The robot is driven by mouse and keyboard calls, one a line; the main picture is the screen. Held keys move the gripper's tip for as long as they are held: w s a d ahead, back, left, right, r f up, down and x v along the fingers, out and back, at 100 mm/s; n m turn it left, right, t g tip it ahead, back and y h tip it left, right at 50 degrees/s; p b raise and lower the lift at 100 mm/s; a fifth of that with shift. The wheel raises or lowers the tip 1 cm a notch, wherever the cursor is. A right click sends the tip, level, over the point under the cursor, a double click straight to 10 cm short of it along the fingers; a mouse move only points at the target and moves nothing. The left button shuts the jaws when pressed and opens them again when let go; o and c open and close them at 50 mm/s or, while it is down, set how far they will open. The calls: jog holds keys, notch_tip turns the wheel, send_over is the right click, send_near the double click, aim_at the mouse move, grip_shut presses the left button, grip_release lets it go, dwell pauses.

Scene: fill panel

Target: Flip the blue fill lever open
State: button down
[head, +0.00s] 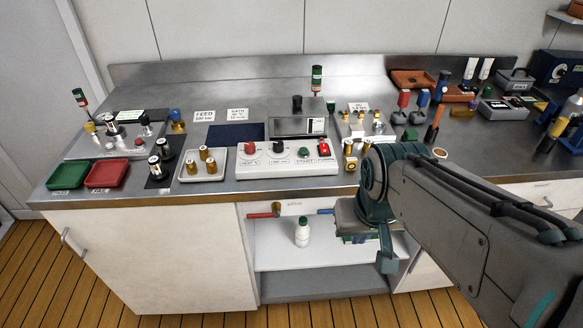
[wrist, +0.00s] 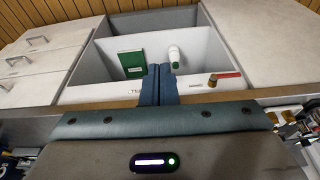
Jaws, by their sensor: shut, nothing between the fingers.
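The blue lever (head: 326,211) shows as a short blue handle under the bench's front edge, lying roughly level. Its right part is hidden behind my gripper. My gripper (head: 387,262) is in front of the cabinet, to the right of the visible blue handle, with its fingers pointing down. In the wrist view the shut, empty fingers (wrist: 153,70) stand in the middle, over the open shelf. I cannot make out the blue lever there. Whether my gripper touches the lever cannot be told.
A red lever (head: 262,214) with a brass body sits left of the blue one; it also shows in the wrist view (wrist: 230,75). A white bottle (head: 302,232) stands on the shelf below. The bench top (head: 340,80) carries several instruments, and its front edge overhangs the levers.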

jog(key=shift+w, duration=0.3)
jog(key=shift+t, duration=0.3)
jog(key=w+f, duration=0.2)
jog(key=w, duration=0.4)
jog(key=w+f, duration=0.3)
jog(key=w, duration=0.3)
jog(key=w+f+p, duration=0.1)
jog(key=w+f, duration=0.1)
jog(key=w, duration=0.4)
jog(key=shift+w+a+f, duration=0.3)
jog(key=shift+w+f, duration=0.1)
jog(key=b+x, duration=0.1)
jog(key=x, duration=0.9)
jog(key=shift+f+b, duration=0.1)
jog(key=shift+b, duration=0.2)
